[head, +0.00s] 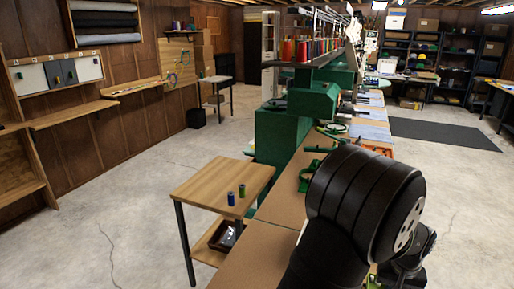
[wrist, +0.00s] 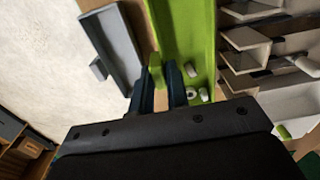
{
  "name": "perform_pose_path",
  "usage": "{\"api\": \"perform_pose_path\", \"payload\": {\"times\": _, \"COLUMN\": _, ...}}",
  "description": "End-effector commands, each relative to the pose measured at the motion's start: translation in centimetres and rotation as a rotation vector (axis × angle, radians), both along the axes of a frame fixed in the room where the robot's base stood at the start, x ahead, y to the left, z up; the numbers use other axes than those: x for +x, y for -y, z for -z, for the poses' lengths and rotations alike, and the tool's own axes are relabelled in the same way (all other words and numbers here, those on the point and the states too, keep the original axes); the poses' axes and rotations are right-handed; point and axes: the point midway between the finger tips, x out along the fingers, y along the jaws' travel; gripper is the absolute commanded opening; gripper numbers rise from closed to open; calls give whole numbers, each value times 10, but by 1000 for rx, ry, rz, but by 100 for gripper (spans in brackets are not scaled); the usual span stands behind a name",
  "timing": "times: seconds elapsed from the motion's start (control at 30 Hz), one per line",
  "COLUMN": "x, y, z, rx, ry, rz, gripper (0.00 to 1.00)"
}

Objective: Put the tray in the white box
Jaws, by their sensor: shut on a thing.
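A lime-green tray (wrist: 190,32) lies ahead of my gripper in the wrist view, with a few small white round pieces in its near end. My gripper (wrist: 160,68) is shut on the tab at the tray's left side; the tab shows between the two dark blue fingers. White compartments with open fronts (wrist: 245,40) stand right of the tray; I cannot tell whether they are part of the white box. A pale surface (wrist: 290,105) lies nearer at the right, partly cut off. In the head view my black arm hides the gripper and most of the tray.
A grey tray (wrist: 122,50) with a side tab lies left of the green one. In the head view, a small wooden table (head: 215,185) with two thread spools stands left of the long workbench (head: 283,200). Green machines (head: 285,130) stand farther along. The floor at left is clear.

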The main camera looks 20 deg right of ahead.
Motion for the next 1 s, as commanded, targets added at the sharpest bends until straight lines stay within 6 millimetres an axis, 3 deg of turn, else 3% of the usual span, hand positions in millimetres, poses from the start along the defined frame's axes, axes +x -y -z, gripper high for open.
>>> {"api": "perform_pose_path", "payload": {"times": 0.73, "x": 0, "y": 1, "z": -4, "rx": 0, "ry": 0, "rz": -1, "gripper": 0}}
{"api": "perform_pose_path", "payload": {"times": 1.0, "x": 1, "y": 19, "z": -32, "rx": -2, "ry": 1, "rz": -17, "gripper": 0}}
